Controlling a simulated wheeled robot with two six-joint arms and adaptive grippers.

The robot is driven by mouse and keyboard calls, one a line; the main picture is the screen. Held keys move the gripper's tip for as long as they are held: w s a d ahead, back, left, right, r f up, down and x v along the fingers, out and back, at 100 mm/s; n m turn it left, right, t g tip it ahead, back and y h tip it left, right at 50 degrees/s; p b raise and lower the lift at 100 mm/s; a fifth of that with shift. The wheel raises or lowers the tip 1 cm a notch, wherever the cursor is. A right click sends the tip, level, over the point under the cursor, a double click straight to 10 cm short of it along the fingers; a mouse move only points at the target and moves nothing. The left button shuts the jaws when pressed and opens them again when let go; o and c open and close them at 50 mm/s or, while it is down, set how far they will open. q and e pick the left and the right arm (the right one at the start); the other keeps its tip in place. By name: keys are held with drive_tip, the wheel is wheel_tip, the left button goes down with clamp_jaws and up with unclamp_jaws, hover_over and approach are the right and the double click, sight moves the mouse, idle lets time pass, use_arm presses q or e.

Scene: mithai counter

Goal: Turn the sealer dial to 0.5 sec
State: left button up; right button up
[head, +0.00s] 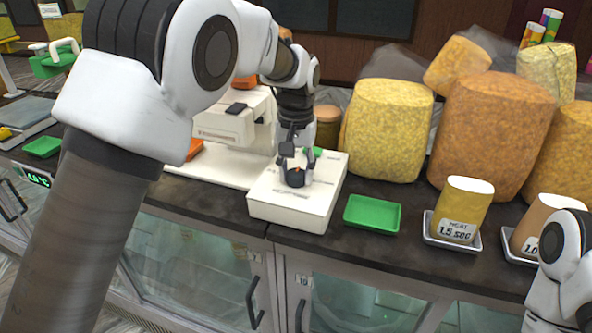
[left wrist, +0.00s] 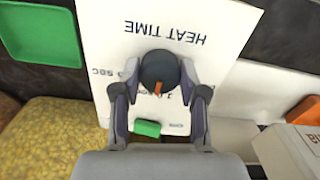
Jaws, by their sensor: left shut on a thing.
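The sealer dial is a dark round knob with an orange pointer mark. It sits on a white control box (head: 290,213) printed with "HEAT TIME", in the middle of the head view. My left gripper (head: 297,173) reaches down from above, shut on the dial (head: 295,178) with a finger on either side. The left wrist view shows the dial (left wrist: 158,68) between the fingers, with the printing upside down. The orange mark is on the dial's lower half there. The time labels around the dial are partly hidden and not clearly readable. My right gripper is out of view.
A green tray (head: 372,214) lies right of the box. Yellow and tan cups with "1.5 sec" and "1.0" labels (head: 460,212) stand on small trays further right. Large snack bags (head: 388,130) stand behind. A white machine (head: 232,125) is close on the left.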

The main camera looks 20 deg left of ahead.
use_arm(q)
drive_tip(key=shift+n, duration=0.5)
drive_tip(key=n, duration=0.4)
drive_tip(key=shift+n, duration=0.4)
drive_tip(key=n, duration=0.6)
drive_tip(key=shift+f, duration=0.1)
idle(0.4)
drive_tip(key=o, duration=0.9)
drive_tip(key=shift+c, duration=0.2)
drive_tip(key=shift+o, duration=1.4)
drive_tip(key=shift+w+a, duration=0.1)
drive_tip(key=shift+w, duration=0.05)
